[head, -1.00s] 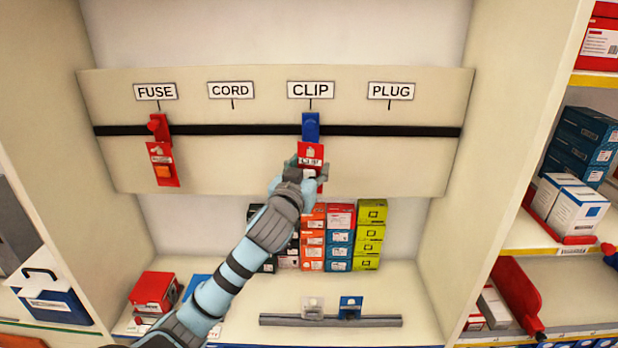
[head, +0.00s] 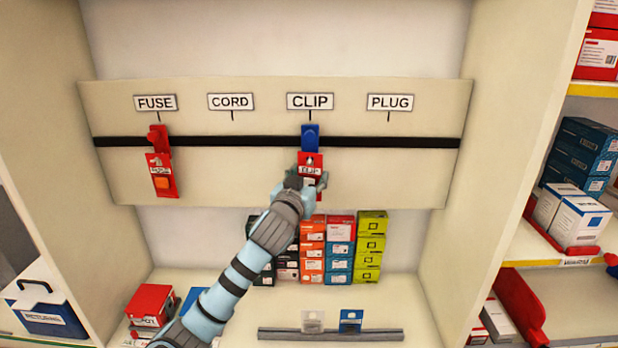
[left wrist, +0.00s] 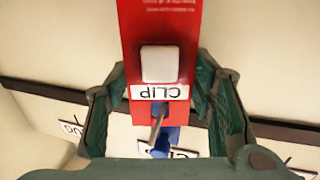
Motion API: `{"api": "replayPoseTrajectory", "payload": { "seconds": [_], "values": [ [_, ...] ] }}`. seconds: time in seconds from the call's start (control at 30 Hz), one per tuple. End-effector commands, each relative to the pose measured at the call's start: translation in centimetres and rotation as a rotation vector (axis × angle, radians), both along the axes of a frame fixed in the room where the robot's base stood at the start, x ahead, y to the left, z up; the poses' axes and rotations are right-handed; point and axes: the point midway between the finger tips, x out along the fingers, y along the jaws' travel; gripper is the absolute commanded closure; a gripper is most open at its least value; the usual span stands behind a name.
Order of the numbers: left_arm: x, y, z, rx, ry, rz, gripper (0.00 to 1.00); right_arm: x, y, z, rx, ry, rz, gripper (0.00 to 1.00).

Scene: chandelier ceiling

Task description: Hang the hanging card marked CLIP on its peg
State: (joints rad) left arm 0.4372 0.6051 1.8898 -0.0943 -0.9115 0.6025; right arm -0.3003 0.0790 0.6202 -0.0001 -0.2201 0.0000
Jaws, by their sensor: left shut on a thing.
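The red CLIP card (head: 310,162) is upright just below the blue peg (head: 310,137), under the CLIP label (head: 310,101). My left gripper (head: 308,181) is shut on this card, covering its lower part in the head view. In the left wrist view the card (left wrist: 160,25) appears upside down, with a pale square item and the word CLIP, between the fingers of my left gripper (left wrist: 160,95). A thin prong and the blue peg (left wrist: 163,142) show close to its edge there. I cannot tell whether the prong passes through the card's hole. My right gripper is out of view.
A red FUSE card (head: 162,176) hangs from a red peg (head: 157,138) at left. The CORD and PLUG places on the black rail (head: 400,142) are bare. Stacked boxes (head: 340,240) stand below the board. Two small cards are at the grey lower rail (head: 330,335).

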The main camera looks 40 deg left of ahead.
Motion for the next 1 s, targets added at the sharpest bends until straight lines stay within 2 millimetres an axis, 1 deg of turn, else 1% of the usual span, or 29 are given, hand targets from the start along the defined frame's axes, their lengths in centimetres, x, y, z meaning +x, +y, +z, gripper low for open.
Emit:
{"api": "replayPoseTrajectory", "payload": {
  "seconds": [0.07, 0.1, 0.23, 0.53, 0.63, 0.77, 0.9, 1.0],
  "values": [
    [0.0, 0.0, 0.0, 0.000, 0.000, 0.000, 0.73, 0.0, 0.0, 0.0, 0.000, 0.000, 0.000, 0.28],
    [0.0, 0.0, 0.0, 0.000, 0.000, 0.000, 0.50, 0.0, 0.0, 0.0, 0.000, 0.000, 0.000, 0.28],
    [0.0, 0.0, 0.0, 0.000, 0.000, 0.000, 0.29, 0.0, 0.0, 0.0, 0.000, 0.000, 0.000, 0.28],
    [-0.1, 0.0, 0.0, 0.000, 0.000, 0.000, 0.28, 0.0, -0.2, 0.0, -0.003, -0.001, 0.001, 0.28],
    [-0.8, -0.3, 0.0, 0.002, 0.000, -0.001, 0.28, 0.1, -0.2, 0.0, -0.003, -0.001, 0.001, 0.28],
    [-3.4, -1.4, 0.1, 0.005, 0.001, -0.003, 0.28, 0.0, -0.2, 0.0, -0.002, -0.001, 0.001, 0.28],
    [-7.1, -2.9, 0.2, 0.006, 0.001, -0.003, 0.28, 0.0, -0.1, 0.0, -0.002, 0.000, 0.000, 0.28],
    [-9.3, -3.8, 0.2, 0.004, 0.001, -0.003, 0.28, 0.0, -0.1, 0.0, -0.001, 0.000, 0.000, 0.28]
  ]
}}
